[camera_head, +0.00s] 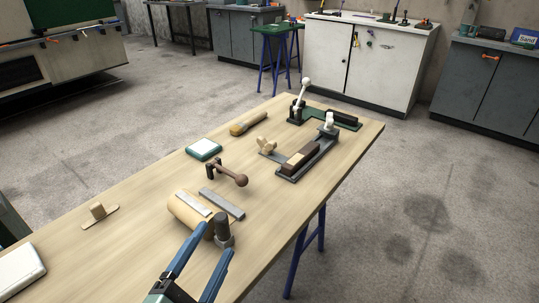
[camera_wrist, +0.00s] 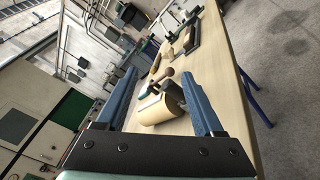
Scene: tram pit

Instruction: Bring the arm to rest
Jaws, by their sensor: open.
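My gripper (camera_head: 203,253) is at the near end of the wooden table (camera_head: 150,235) in the head view. Its two blue fingers are spread apart with nothing between them. In the wrist view my gripper (camera_wrist: 163,90) also shows open, with the table beyond the fingertips. Just past the fingertips are a tan rounded block (camera_head: 186,213) and a dark cylinder on a grey base (camera_head: 222,230). I cannot tell whether a finger touches them.
Farther along the table are a metal bar (camera_head: 222,204), a brown ball-ended handle (camera_head: 228,175), a white-topped box (camera_head: 204,149), and clamp fixtures (camera_head: 305,160) (camera_head: 325,117). Open floor is at right.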

